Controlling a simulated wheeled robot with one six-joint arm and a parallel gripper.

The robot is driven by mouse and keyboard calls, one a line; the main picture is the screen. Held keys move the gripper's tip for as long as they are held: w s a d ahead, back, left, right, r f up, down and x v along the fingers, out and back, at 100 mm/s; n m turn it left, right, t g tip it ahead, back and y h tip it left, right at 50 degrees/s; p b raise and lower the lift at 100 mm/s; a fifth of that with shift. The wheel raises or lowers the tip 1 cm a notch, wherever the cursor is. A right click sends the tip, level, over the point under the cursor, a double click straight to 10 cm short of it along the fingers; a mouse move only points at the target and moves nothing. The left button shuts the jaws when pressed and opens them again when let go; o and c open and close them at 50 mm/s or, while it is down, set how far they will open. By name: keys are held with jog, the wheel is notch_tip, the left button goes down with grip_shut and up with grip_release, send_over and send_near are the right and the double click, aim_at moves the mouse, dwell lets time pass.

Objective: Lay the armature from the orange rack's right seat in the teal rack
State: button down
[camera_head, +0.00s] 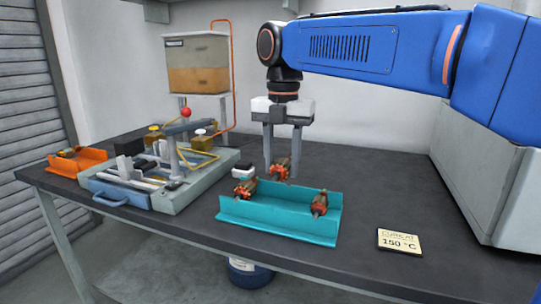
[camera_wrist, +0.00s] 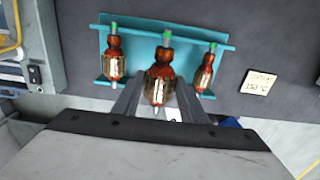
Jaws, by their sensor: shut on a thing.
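My gripper (camera_head: 281,174) is shut on an armature (camera_head: 282,165), which has an orange-brown winding. In the wrist view the held armature (camera_wrist: 160,82) lies between my fingers, its green-tipped shaft pointing to the top of the picture. The teal rack (camera_head: 285,220) is near the table's front edge and holds one armature (camera_head: 245,187) at its left and another (camera_head: 319,204) at its right. The held armature appears above the rack, between those two; its exact height is unclear. The orange rack (camera_head: 92,160) is at the far left; its seats are hard to make out.
A grey winding fixture (camera_head: 195,185) with a red-knobbed lever stands between the racks. A hopper (camera_head: 198,65) stands at the back.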

notch_tip(320, 180, down, 3)
jog(key=shift+d+r, duration=0.15)
jog(key=shift+r, duration=0.05)
jog(key=shift+f, duration=1.8)
jog(key=shift+a+f, duration=0.2)
jog(key=shift+f, duration=0.35)
dwell(0.4)
jog(key=c, duration=1)
grip_release()
jog(key=shift+r, duration=0.1)
notch_tip(320, 180, up, 17)
jog(key=shift+r, duration=0.1)
